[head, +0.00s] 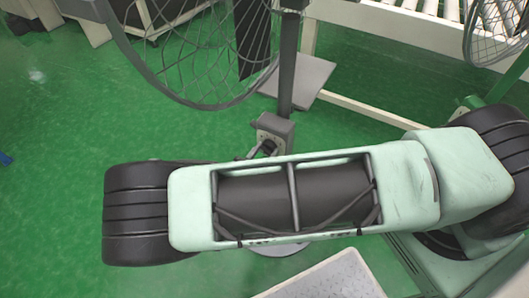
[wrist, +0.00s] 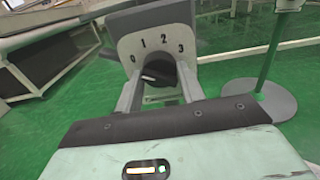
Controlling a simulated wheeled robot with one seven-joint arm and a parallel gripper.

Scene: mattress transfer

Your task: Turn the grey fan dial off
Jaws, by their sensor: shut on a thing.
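The grey fan's round wire cage (head: 200,100) is at the top of the head view, beside its dark pole (head: 287,75). Its control box (head: 276,126) is low on the pole, just beyond my arm. In the wrist view the box's pale dial plate (wrist: 153,44) reads 0, 1, 2 and 3 from left to right. The black dial (wrist: 158,70) sits below the numbers; I cannot tell surely which number it points to. My gripper (wrist: 160,77) has a finger on either side of the dial and is shut on it. In the head view my arm hides most of the gripper.
A second fan cage (head: 497,30) is at the top right. A white roller conveyor (head: 400,25) runs along the back. A grey round base (wrist: 250,100) with a green pole stands to the right in the wrist view.

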